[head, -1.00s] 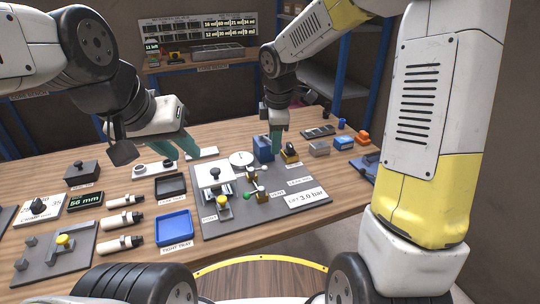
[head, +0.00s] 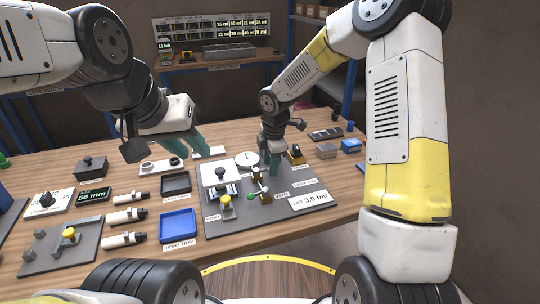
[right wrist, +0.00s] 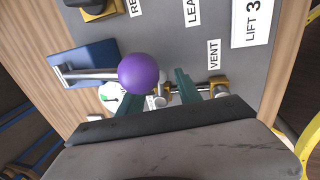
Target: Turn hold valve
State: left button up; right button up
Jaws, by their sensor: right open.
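No label reading HOLD is legible. My right gripper (head: 272,170) points down over the board, close behind these valves. In the right wrist view its open teal fingers (right wrist: 158,88) reach toward brass fittings (right wrist: 216,86) by the VENT label. A purple ball (right wrist: 139,73) on a metal rod lies near the left finger and partly hides it. Contact cannot be told. My left gripper (head: 195,145) is open and empty above the table.
A black tray (head: 176,183) and a blue tray (head: 179,226) lie left of the board. A white press-like unit (head: 220,178) stands on the board. Several cylindrical tools (head: 128,216) and a yellow-knobbed plate (head: 62,245) are further left. A white round dial (head: 247,159) stands behind.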

jog(key=shift+w+f, duration=0.1)
jog(key=shift+f, duration=0.3)
grip_shut()
